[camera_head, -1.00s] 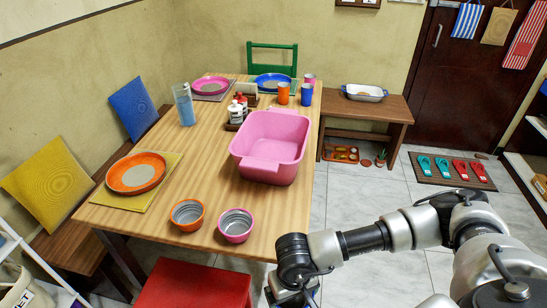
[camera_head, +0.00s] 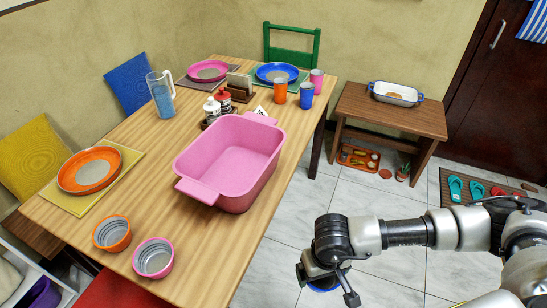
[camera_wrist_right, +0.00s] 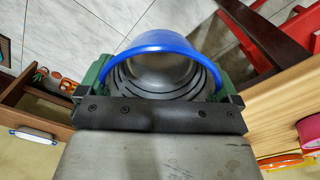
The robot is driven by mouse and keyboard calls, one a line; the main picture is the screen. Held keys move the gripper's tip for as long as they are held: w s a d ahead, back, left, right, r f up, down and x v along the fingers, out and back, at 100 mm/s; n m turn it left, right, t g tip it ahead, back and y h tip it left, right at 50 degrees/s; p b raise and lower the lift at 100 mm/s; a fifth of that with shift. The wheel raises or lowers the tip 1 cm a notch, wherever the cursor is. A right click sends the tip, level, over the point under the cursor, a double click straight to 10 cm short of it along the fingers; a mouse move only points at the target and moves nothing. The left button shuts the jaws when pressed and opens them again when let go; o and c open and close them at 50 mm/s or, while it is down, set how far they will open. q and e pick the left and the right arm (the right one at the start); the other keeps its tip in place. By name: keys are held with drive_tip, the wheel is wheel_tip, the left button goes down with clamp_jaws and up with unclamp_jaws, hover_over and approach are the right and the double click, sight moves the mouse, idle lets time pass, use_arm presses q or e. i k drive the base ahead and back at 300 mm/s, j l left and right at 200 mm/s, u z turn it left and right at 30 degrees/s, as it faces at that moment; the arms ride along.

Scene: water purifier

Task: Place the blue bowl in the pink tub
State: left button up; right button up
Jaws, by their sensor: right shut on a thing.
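The pink tub (camera_head: 192,190) sits upright on the wooden dining table, near its right side, and looks empty in the head view. My right gripper (camera_head: 325,275) is beside the table's right edge, over the floor, to the lower right of the tub and apart from it. In the right wrist view, my right gripper (camera_wrist_right: 160,88) is shut on the blue bowl (camera_wrist_right: 158,42), with green fingers on either side of it. In the head view only a sliver of the blue bowl (camera_head: 326,289) shows below the gripper. My left gripper is out of view.
Orange (camera_head: 112,234) and pink (camera_head: 154,258) bowls stand at the table's near end. An orange plate (camera_head: 90,170) lies left of the tub. A condiment holder (camera_head: 211,121) stands just behind the tub. A bench (camera_head: 378,118) with a white dish is at the back right.

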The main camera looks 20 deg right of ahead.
sight(226, 180)
drive_tip(key=l+u, duration=0.4)
drive_tip(key=l, duration=0.15)
drive_tip(key=l+u, duration=0.4)
drive_tip(key=l, duration=0.15)
drive_tip(key=l+u, duration=0.4)
drive_tip(key=l, duration=0.15)
drive_tip(key=u, duration=0.4)
